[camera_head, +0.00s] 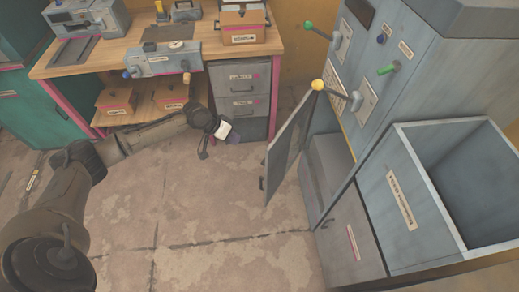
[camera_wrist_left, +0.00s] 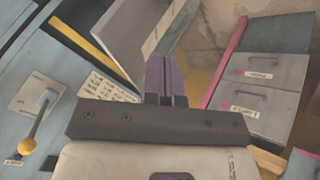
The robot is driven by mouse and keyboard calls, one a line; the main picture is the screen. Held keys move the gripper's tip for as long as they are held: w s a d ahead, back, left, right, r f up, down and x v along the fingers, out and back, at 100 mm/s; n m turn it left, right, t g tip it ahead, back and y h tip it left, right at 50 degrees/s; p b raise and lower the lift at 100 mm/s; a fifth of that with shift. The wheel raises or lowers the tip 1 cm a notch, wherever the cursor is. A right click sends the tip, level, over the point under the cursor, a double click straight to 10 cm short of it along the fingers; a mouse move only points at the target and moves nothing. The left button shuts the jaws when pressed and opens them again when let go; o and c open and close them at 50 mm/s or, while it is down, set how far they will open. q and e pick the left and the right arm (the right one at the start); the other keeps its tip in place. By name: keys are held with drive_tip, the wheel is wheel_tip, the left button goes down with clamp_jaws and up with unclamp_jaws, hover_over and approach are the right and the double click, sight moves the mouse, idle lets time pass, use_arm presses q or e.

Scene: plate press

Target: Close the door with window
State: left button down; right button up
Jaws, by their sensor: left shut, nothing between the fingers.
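The grey door with a dark window panel (camera_head: 287,150) stands open on the left side of the blue-grey press (camera_head: 362,75). Its small dark handle (camera_head: 262,183) is on the edge facing away from the press. My left gripper (camera_head: 234,138) is left of the door in the head view, apart from it, with its fingers together and empty. In the left wrist view the purple fingers (camera_wrist_left: 166,75) are closed, and a pale grey panel, likely the door (camera_wrist_left: 125,28), shows just beyond them to the left. My right gripper is not in view.
Levers with yellow (camera_head: 318,85) and green (camera_head: 386,70) knobs stick out of the press. An open grey bin (camera_head: 401,198) is at right. A wooden workbench (camera_head: 110,58) and grey drawers (camera_head: 240,79) stand behind. The floor left of the door is clear.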

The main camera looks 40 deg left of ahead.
use_arm(q)
drive_tip(key=w+d+f+b, duration=0.2)
drive_tip(key=w+d+f, duration=0.3)
drive_tip(key=d+f, duration=0.2)
drive_tip(key=shift+d+f+b, duration=0.4)
drive_tip(key=shift+d, duration=0.25)
